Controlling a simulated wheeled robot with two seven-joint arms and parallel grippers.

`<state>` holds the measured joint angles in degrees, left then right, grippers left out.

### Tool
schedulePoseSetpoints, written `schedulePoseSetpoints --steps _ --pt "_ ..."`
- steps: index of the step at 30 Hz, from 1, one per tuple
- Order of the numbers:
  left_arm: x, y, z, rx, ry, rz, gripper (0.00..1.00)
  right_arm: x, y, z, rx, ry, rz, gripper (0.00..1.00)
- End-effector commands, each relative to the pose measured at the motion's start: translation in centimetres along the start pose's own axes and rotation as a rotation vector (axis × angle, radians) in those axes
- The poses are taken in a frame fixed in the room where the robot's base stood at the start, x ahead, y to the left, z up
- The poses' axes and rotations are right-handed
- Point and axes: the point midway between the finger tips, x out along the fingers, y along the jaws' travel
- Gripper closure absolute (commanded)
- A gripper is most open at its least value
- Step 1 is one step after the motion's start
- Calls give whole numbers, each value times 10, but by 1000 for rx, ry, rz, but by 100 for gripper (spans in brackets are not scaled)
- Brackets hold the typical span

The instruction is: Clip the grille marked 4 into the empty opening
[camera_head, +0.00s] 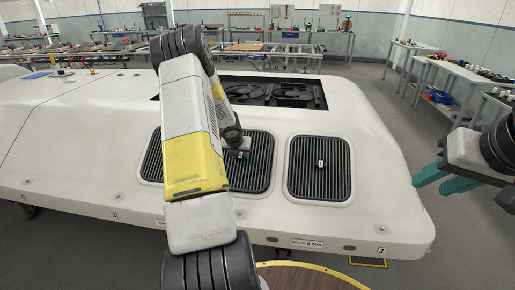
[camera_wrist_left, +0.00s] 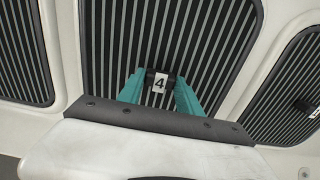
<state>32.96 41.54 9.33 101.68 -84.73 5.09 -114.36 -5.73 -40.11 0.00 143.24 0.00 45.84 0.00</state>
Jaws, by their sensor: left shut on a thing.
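The grille marked 4 (camera_wrist_left: 205,50) is a dark slatted panel with a rounded black frame. It lies among the grilles on the white housing; I cannot tell whether it is seated or slightly raised. Its white label "4" (camera_wrist_left: 159,83) shows between my left gripper's teal fingers (camera_wrist_left: 160,92), which are shut on the small black grip at the label. In the head view my left gripper (camera_head: 238,154) is over this grille (camera_head: 255,170), partly hidden by my arm. The open dark recess (camera_head: 318,97), with fans inside, lies behind it. My right gripper (camera_head: 430,183) is open and empty at the right.
Another grille (camera_head: 320,180) with a small white label lies to the right. Part of a further grille (camera_head: 152,160) shows left of my arm. The white housing (camera_head: 375,150) is clear at its right end. Workbenches (camera_head: 460,85) stand farther off.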

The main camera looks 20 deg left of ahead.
Motion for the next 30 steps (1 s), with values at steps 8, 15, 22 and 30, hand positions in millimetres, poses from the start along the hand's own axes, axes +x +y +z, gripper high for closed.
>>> schedulePoseSetpoints --steps 8,15,22,30 --pt "0 0 1 0 -2 0 100 0 0 0 0 0 0 64" --pt "0 0 1 0 -2 0 100 0 0 0 0 0 0 64" --pt "3 0 1 1 -2 0 100 0 0 0 0 0 0 64" --pt "9 0 1 0 -2 0 100 0 0 0 0 0 0 64"
